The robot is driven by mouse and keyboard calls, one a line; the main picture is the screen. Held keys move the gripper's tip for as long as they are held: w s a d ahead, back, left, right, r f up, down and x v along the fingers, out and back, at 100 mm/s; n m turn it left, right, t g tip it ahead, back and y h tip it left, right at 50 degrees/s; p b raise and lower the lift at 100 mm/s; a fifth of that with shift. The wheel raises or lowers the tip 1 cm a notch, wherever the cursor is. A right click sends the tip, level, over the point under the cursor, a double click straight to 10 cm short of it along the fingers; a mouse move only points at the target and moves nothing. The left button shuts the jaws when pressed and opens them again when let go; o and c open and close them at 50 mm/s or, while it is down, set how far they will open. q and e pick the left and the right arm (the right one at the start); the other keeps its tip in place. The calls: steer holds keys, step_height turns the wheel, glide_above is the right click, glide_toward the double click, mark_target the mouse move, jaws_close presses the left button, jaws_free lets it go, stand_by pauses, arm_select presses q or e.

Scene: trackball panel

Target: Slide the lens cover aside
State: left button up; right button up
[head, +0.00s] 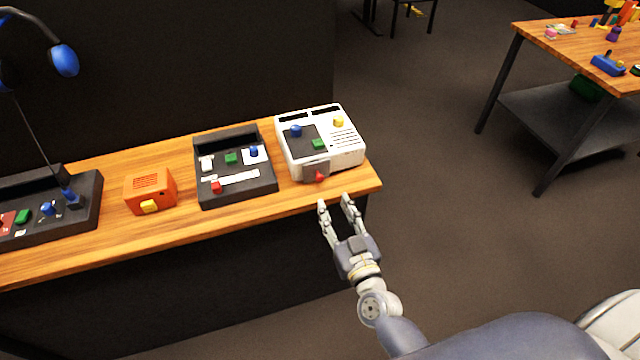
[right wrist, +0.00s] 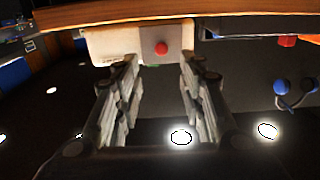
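The white panel box (head: 354,158) stands near the right end of the wooden counter. On its front edge is a grey plate (head: 311,168) with a red knob (head: 320,176); this looks like the lens cover. Whether a lens lies behind it is hidden. In the right wrist view the red knob (right wrist: 161,48) shows ahead, between the finger lines, with the white box (right wrist: 115,44) around it. My right gripper (head: 337,203) is open and empty, short of the box's front and apart from the knob. My left gripper is out of view.
A black panel (head: 235,189) with coloured buttons stands left of the white box, then an orange box (head: 167,185) and another black panel (head: 85,206). The counter (head: 110,245) ends just right of the white box. Open floor lies right; another table (head: 560,45) stands farther off.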

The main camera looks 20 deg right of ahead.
mark_target(320, 179)
steer(key=w, duration=0.8)
steer(key=shift+w+a, duration=0.25)
steer(key=shift+w, duration=0.05)
